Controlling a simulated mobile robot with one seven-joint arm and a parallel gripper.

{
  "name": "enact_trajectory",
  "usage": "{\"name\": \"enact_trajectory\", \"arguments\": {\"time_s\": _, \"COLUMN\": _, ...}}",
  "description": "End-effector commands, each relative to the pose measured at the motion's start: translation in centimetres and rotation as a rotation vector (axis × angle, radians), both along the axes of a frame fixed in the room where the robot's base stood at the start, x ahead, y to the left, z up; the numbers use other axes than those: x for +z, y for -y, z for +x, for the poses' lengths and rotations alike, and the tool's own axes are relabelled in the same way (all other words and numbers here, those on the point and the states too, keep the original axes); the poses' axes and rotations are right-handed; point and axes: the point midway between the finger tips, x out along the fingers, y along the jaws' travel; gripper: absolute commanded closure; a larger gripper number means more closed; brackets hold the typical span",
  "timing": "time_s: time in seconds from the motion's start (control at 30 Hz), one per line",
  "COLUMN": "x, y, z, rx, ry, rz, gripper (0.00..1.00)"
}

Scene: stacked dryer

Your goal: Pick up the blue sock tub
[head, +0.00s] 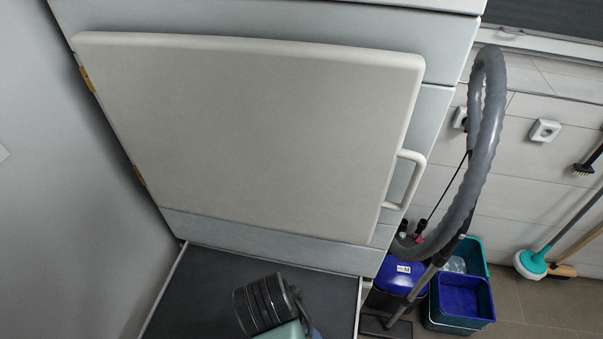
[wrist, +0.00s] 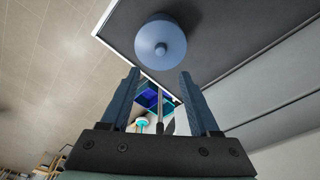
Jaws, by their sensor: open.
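The blue sock tub (wrist: 160,38) shows in the wrist view as a round blue shape with a small knob at its middle. It is at the top of the picture, against a dark surface (wrist: 215,25). My gripper (wrist: 158,75) is open, with its two fingers apart and nothing between them. The tub appears just beyond the fingertips; I cannot tell the exact gap.
A pale closed door (head: 245,130) with a handle (head: 408,180) fills the head view above the dark top (head: 200,285). A grey hose (head: 478,150), a blue bin (head: 400,275) and a bucket (head: 462,300) stand at the right. A wall is close at left.

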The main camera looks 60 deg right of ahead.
Motion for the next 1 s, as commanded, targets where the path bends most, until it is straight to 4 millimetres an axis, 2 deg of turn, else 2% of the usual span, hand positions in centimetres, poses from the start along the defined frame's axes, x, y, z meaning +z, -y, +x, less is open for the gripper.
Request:
{"name": "enact_trajectory", "arguments": {"time_s": 0.07, "x": -1.7, "y": 0.1, "z": -0.3, "rx": -0.001, "ry": -0.005, "rz": 0.005, "gripper": 0.38}}
{"name": "enact_trajectory", "arguments": {"time_s": 0.2, "x": -3.2, "y": 0.4, "z": -0.3, "rx": 0.001, "ry": -0.003, "rz": 0.003, "gripper": 0.38}}
{"name": "enact_trajectory", "arguments": {"time_s": 0.43, "x": -4.6, "y": 0.4, "z": -0.4, "rx": 0.002, "ry": -0.003, "rz": 0.003, "gripper": 0.38}}
{"name": "enact_trajectory", "arguments": {"time_s": 0.7, "x": -8.1, "y": 0.7, "z": -0.6, "rx": 0.003, "ry": -0.003, "rz": 0.002, "gripper": 0.38}}
{"name": "enact_trajectory", "arguments": {"time_s": 0.83, "x": -8.9, "y": 0.9, "z": -0.6, "rx": 0.003, "ry": 0.000, "rz": 0.001, "gripper": 0.38}}
{"name": "enact_trajectory", "arguments": {"time_s": 1.0, "x": -9.1, "y": 0.9, "z": -0.6, "rx": 0.004, "ry": 0.002, "rz": 0.000, "gripper": 0.38}}
